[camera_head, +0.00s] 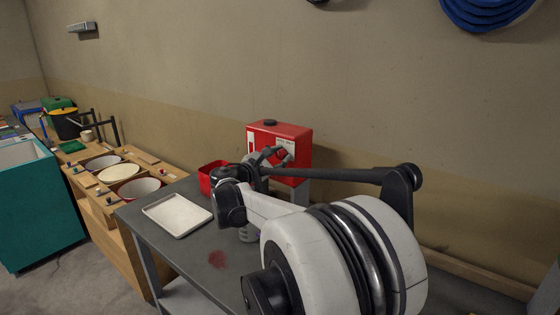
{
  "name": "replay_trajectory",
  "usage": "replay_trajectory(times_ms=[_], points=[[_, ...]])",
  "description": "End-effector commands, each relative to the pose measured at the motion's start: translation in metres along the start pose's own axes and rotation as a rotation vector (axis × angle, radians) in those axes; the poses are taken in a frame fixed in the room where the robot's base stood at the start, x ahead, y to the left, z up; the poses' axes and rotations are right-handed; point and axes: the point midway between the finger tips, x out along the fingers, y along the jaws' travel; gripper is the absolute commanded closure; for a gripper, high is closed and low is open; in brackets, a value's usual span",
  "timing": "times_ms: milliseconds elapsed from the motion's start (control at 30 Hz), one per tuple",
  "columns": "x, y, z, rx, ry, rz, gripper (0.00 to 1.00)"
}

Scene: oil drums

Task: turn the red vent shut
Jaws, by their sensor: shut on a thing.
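A red box-shaped oil container (262,132) stands on a grey stand at the back of the dark workbench, against the wall. It has a black cap (270,122) on top and pale labels on its front. My gripper (281,155) is at the container's front face, shut on a small part there that I take to be the red vent. The fingers and wrist hide the vent, so its angle cannot be told. My arm crosses the foreground and covers the container's lower front.
A red open bin (213,176) stands just left of my wrist. A pale tray (177,215) lies on the workbench (182,249), near a dark red stain (218,259). A wooden bench (128,221) with round pans is at left, beside a teal cabinet (40,215).

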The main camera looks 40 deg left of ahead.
Motion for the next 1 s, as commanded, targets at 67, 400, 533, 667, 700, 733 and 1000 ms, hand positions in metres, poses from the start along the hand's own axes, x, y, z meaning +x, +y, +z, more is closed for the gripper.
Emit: replay_trajectory(times_ms=[67,400,533,667,700,733,1000], points=[[-0.0001,-0.0018,-0.0026,0.073,0.0,-0.001,1.0],[-0.0002,-0.0019,-0.0019,0.397,0.0,-0.001,1.0],[-0.0002,-0.0018,-0.0019,0.521,0.0,-0.001,1.0],[-0.0002,-0.0019,-0.0019,0.644,0.0,-0.001,1.0],[-0.0002,-0.0019,-0.0019,0.682,0.0,-0.001,1.0],[-0.0002,-0.002,-0.0019,0.71,0.0,-0.001,1.0],[-0.0003,-0.0019,-0.0016,0.945,0.0,-0.001,1.0]])
